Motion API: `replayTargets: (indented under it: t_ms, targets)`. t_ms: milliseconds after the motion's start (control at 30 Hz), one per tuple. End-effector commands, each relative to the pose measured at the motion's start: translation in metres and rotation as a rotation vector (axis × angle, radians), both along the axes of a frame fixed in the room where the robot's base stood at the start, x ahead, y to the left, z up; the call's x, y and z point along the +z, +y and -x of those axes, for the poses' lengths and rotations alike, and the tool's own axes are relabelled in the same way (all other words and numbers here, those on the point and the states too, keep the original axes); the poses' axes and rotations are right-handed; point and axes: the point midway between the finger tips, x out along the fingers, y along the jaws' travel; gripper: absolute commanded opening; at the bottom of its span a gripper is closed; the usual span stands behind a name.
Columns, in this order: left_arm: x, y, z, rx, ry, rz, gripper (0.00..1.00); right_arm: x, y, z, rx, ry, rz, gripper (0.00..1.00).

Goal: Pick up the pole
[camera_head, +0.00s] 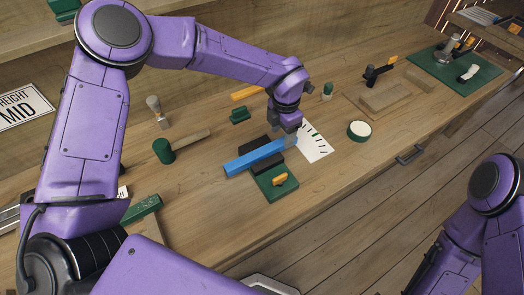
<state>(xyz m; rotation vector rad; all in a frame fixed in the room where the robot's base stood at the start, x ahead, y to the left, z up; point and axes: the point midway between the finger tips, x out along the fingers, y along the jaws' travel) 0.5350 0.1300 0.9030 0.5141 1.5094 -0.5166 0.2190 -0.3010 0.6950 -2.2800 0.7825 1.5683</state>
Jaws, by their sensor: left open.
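A blue bar (250,160), the thing that looks most like the pole, lies slanted across a dark rest on a green plate (275,192) on the bench. Its right end is under my left gripper (289,127), which points down there. The fingertips are small and hard to make out. The gripper is open, and I cannot tell whether it touches the bar. Only part of my right arm shows at the right edge; its gripper is out of view.
An orange knob (280,179) sits on the green plate. A white sheet with dark marks (315,143) and a round green-rimmed pot (359,130) lie to the right. A mallet (165,150) lies left. A wooden block (385,97) and green mat (470,80) are further right.

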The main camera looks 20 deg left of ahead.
Motion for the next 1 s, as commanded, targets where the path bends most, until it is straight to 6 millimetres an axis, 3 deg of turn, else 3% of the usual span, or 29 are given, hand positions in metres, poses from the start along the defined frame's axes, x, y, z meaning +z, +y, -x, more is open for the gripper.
replayTargets:
  t_ms: [33, 200, 400, 467, 600, 1000]
  targets:
    - [-0.005, -0.001, 0.001, -0.002, 0.004, -0.003, 0.62, 0.01, 0.0, 0.0, 0.0, 0.0, 0.0, 1.0]
    - [-0.028, -0.001, 0.0, -0.001, -0.001, -0.001, 0.62, 0.011, 0.0, 0.0, 0.0, 0.0, 0.0, 1.0]
    - [-0.03, -0.001, -0.001, 0.0, -0.001, 0.0, 0.62, 0.01, 0.0, 0.0, 0.0, 0.0, 0.0, 1.0]
    - [-0.029, -0.001, -0.001, 0.0, -0.001, 0.0, 0.45, 0.01, 0.0, 0.0, 0.0, 0.0, 0.0, 1.0]
    - [-0.029, -0.001, -0.001, 0.0, -0.001, 0.0, 0.0, 0.01, 0.0, 0.0, 0.0, 0.0, 0.0, 1.0]
    - [-0.021, 0.0, -0.001, 0.002, -0.002, 0.0, 0.0, 0.008, 0.0, 0.0, 0.0, 0.0, 0.0, 1.0]
